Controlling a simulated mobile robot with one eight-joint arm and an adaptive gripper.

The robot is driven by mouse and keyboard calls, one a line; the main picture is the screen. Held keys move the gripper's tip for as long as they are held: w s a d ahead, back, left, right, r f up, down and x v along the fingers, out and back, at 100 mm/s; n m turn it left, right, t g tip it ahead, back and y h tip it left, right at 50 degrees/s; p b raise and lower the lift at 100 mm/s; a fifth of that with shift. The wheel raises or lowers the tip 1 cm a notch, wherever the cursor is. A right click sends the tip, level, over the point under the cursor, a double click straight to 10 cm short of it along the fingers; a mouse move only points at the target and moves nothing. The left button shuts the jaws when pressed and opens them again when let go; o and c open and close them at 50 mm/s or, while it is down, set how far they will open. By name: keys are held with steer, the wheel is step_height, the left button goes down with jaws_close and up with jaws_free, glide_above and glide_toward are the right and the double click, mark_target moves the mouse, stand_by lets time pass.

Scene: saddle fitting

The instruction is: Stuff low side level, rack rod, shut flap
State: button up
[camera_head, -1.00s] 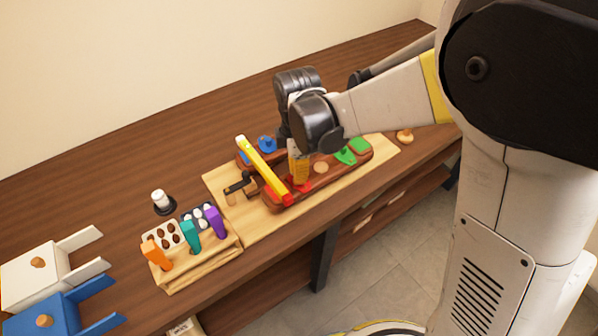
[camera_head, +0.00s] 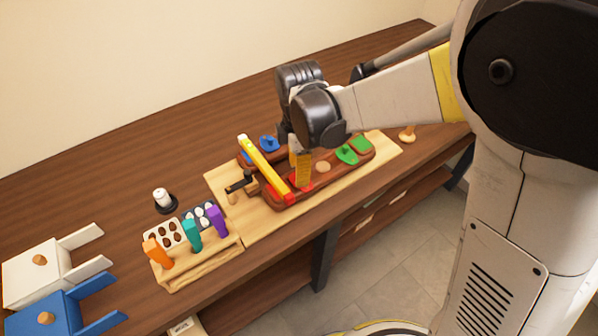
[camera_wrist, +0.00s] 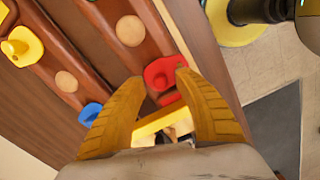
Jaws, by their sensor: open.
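A dark brown saddle-like body (camera_head: 285,201) lies on a pale wooden board (camera_head: 234,228). A long yellow bar (camera_head: 262,164) with a red end lies across its left part, slanting. My gripper (camera_head: 302,183) points down just right of the bar, over a red piece (camera_head: 307,182). In the wrist view my gripper (camera_wrist: 160,80) has its yellow fingers apart, with the red piece (camera_wrist: 163,74) between and beyond the tips. The yellow bar (camera_wrist: 158,124) shows behind the fingers there. Whether the fingertips touch the red piece cannot be told. Nothing is seen held.
Green pieces (camera_head: 347,154) sit at the body's right, a blue piece (camera_head: 269,143) behind. A black-handled tool (camera_head: 240,183) lies left. A wooden rack (camera_head: 205,260) holds orange, teal and purple handles beside trays of small pads. White and blue boxes (camera_head: 40,277) stand far left. The rear table is clear.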

step_height(320, 180, up, 11)
stand_by(0.3)
steer(key=s+d+r+m+t, duration=0.1)
steer(key=s+d+m+t, duration=0.2)
steer(key=s+d+m, duration=0.3)
steer(key=s+d+r+m+t, duration=0.1)
steer(key=s+d+m+t, duration=0.3)
steer(key=d+m, duration=0.8)
steer(key=shift+s+d+m, duration=0.25)
steer(key=shift+s+m, duration=0.95)
steer(key=shift+s, duration=0.05)
